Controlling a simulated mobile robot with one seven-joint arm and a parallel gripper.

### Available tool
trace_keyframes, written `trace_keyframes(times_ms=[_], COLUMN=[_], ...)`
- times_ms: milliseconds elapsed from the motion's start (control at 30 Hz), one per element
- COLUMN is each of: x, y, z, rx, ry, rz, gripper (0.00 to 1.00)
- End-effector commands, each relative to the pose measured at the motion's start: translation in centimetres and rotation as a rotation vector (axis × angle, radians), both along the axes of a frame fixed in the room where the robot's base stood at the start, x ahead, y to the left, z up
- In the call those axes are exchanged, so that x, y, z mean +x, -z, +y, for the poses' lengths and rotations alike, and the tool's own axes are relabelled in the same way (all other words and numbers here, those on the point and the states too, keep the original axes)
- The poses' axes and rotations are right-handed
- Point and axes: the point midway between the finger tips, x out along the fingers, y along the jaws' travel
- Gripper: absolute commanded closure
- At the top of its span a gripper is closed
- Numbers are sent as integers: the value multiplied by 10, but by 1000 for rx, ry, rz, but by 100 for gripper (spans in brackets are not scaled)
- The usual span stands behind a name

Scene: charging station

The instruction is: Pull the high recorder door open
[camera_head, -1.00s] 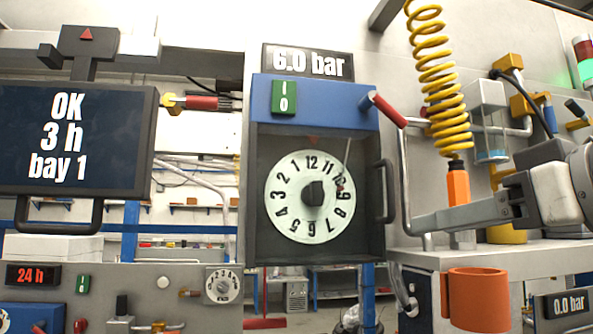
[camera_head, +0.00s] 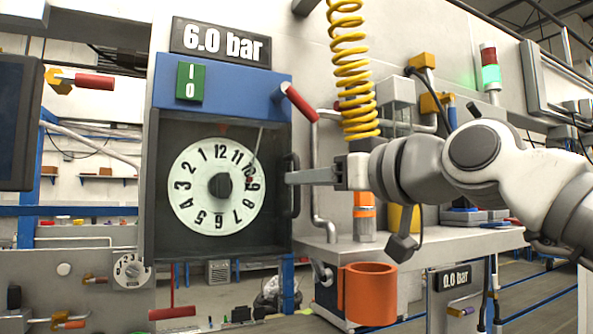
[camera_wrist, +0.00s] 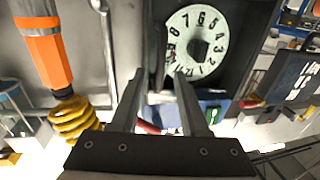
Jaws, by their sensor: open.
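The high recorder (camera_head: 215,185) is a dark box with a white numbered dial (camera_head: 187,203) under a blue top, below the "6.0 bar" sign. Its front door appears shut. A dark upright handle (camera_head: 291,205) stands on the door's right edge. My gripper (camera_head: 290,177) reaches in from the right, with its fingertips at the handle. In the wrist view my gripper (camera_wrist: 158,73) is open, and the handle (camera_wrist: 158,45) shows between the two fingertips. I cannot tell whether either finger touches it.
A yellow coiled hose (camera_head: 352,80) hangs right of the recorder, above an orange-banded grey tool (camera_head: 363,215). A red-tipped lever (camera_head: 300,104) juts out above the handle. An orange cup-shaped holder (camera_head: 368,295) sits below my arm at the shelf's front.

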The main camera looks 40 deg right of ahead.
Motion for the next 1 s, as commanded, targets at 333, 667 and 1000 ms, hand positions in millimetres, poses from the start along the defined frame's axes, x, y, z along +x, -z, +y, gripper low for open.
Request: trace_keyframes(times_ms=[333,667,1000], x=[38,39,39], y=[0,0,0], z=[-1,-1,-1], rx=[-1,-1,-1], ry=[-1,0,0], rz=[1,0,0], gripper=[55,62,100])
